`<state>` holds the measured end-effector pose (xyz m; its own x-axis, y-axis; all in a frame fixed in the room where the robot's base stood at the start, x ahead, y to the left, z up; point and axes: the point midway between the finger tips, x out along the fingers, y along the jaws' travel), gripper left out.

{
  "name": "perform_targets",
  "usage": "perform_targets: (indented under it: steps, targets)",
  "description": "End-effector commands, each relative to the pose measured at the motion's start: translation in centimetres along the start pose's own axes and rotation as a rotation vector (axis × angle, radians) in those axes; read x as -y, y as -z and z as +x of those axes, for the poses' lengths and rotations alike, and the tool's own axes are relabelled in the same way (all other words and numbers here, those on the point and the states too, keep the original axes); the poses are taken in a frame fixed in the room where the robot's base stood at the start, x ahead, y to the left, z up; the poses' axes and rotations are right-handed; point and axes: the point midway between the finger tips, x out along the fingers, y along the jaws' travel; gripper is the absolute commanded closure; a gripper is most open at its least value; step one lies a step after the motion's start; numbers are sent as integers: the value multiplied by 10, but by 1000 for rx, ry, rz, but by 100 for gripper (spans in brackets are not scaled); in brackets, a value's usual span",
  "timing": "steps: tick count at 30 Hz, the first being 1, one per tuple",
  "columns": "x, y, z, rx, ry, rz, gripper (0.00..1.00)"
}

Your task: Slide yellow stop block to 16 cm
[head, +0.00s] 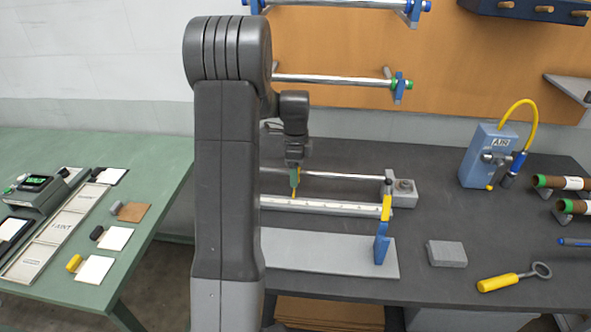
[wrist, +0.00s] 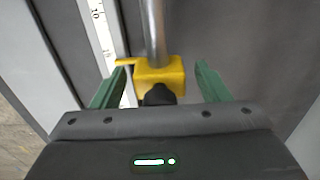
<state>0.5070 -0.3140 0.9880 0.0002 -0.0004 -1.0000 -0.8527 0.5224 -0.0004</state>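The yellow stop block (wrist: 172,75) sits on a round steel rod (wrist: 153,30) in the wrist view, with a dark knob (wrist: 158,95) on its near side. Its thin pointer reaches left over a white scale (wrist: 92,22). A 10 is legible on the scale; the pointer lies beyond it, by a blurred number, and its exact reading cannot be told. My gripper (wrist: 161,66) is open, with one green finger on each side of the block and a gap on both sides. In the head view my gripper (head: 294,180) is over the rod, with a little yellow showing below it.
A grey block (head: 446,254), a yellow-handled tool (head: 500,283) and a blue AIR unit (head: 487,155) are farther right. My arm hides the rail's left part.

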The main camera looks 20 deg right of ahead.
Motion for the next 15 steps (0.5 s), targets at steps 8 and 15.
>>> perform_targets:
  steps: [8, 15]
  targets:
    - [0, 0, -6, 0, 1, 0, 31]
    - [1, 0, -51, 1, 7, 0, 31]
